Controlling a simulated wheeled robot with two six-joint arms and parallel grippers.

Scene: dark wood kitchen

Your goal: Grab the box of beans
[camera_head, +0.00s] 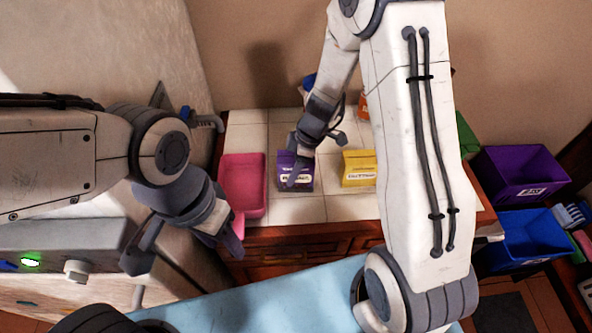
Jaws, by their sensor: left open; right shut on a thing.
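A purple box (300,183) with a white label stands on the white tiled counter. A yellow box (359,168) with a white label stands to its right. The label print is too small to read, so I cannot tell which box is the beans. My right gripper (296,172) reaches down over the purple box and is shut on it, its fingers at the top and front of the box. The arm partly hides this area. My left gripper (188,252) is open and empty, left of the counter's front edge.
A pink tray (243,188) lies on the counter left of the purple box. An orange item (363,107) stands behind, partly hidden by my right arm. Purple (522,173) and blue (532,237) bins are at the right. The tiles in front of the boxes are clear.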

